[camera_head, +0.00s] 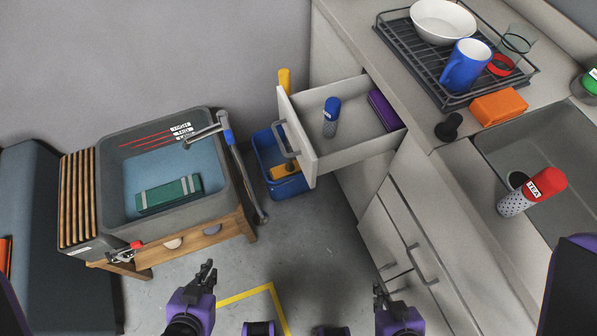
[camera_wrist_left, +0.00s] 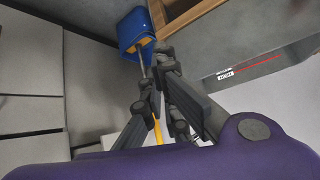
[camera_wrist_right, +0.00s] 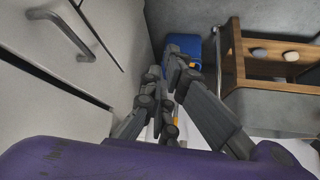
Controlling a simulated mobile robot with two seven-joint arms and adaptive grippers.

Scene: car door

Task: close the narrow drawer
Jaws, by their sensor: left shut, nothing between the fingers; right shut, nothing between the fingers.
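The narrow drawer (camera_head: 302,147) stands pulled out of the white cabinet, at the upper middle of the head view. Its front panel faces left and carries a grey bar handle (camera_head: 286,138). Inside the drawer are a blue-capped shaker (camera_head: 331,117) and a purple box (camera_head: 385,110). My left gripper (camera_head: 208,268) is shut and empty at the bottom of the head view, apart from the drawer. My right gripper (camera_head: 380,290) is shut and empty at the lower right, also apart from it. Both show close up in the left wrist view (camera_wrist_left: 152,80) and right wrist view (camera_wrist_right: 163,82).
A blue bucket (camera_head: 270,160) stands on the floor beside the drawer front. A grey basin (camera_head: 215,190) on a wooden stand is to the left. Cabinet fronts with a handle (camera_head: 421,264) are below the counter at right. Open floor lies between.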

